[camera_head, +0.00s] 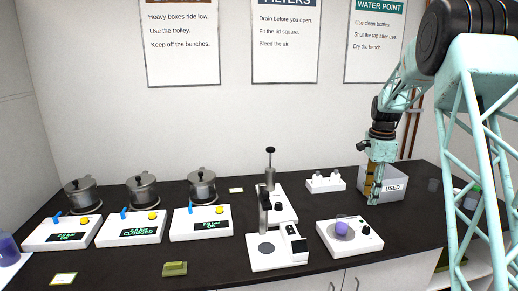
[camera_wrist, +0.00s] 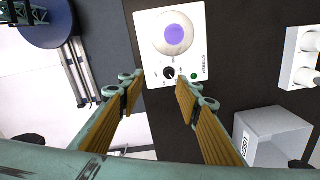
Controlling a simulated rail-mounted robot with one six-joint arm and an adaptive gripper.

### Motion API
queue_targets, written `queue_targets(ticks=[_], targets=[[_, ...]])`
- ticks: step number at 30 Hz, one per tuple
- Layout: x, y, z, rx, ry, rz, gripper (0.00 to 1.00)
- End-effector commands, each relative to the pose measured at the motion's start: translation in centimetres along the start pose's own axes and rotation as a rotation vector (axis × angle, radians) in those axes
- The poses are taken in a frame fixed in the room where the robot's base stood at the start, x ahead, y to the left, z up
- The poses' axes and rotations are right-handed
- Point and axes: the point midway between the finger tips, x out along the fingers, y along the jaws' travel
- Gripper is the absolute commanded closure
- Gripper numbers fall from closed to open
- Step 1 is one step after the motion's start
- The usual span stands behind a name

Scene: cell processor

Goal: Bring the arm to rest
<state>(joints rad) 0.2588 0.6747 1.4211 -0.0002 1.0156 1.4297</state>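My gripper (camera_head: 374,188) hangs above the right part of the dark bench, pointing down, in front of the grey bin marked USED. In the wrist view my gripper (camera_wrist: 156,88) shows two wood-coloured finger pads spread apart, with nothing between them. A white device (camera_head: 330,240) with a knob and a purple-filled round vessel (camera_head: 342,228) on top stands below and left of the gripper. The same device (camera_wrist: 152,76) and purple vessel (camera_wrist: 173,34) lie ahead of the fingertips in the wrist view. The gripper looks apart from both.
The USED bin (camera_head: 405,186) is close behind the gripper and shows in the wrist view (camera_wrist: 262,128). A white holder (camera_head: 325,185) stands behind. A press-like stand (camera_head: 280,255) is at the centre. A green block (camera_head: 174,268) lies in front.

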Motion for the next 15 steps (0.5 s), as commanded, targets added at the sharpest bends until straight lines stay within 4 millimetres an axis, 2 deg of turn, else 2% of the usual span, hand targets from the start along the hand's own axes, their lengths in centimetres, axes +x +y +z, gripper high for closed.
queue_targets(ticks=[3,15], targets=[[-2.0,1.4,1.0,-0.051,0.002,-0.012,0.69],[-7.7,6.5,3.8,-0.229,0.009,-0.044,0.69]])
